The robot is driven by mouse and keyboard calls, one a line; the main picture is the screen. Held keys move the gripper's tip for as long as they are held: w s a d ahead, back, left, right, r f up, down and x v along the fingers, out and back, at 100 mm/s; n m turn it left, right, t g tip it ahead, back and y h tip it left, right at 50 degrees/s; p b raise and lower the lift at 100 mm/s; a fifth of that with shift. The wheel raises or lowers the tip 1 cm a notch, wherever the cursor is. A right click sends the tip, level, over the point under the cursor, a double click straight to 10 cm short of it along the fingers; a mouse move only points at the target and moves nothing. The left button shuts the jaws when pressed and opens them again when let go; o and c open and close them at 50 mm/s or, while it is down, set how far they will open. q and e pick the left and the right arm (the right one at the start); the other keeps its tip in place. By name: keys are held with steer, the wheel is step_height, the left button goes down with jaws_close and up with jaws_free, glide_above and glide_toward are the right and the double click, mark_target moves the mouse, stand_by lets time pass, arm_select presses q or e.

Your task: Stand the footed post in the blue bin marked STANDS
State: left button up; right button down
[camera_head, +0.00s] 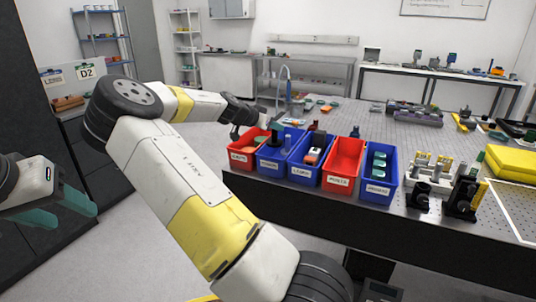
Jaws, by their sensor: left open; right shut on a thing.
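A row of bins stands along the near edge of the optical table. The second from the left is a blue bin (270,166); its label is too small to read surely as STANDS. My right gripper (240,131) is at the left end of the row, over the back of the leftmost red bin. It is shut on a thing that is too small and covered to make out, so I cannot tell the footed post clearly. A dark upright shape shows at the blue bin's back. My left gripper (62,208), with teal fingers, is open and empty at far left, away from the table.
The leftmost red bin (241,157), another blue bin (303,174), a red bin (341,181) and a right-hand blue bin (378,190) complete the row. Black mounts (419,197) stand right of them. My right arm crosses the foreground.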

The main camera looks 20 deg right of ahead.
steer(key=shift+w+d, duration=0.1)
steer(key=shift+d, duration=0.6)
steer(key=shift+d+f+g, duration=0.2)
steer(key=shift+f+g, duration=0.1)
step_height(320, 180, down, 9)
steer(key=shift+f, duration=0.15)
steer(key=shift+f, duration=0.1)
steer(key=c, duration=1.5)
jaws_free()
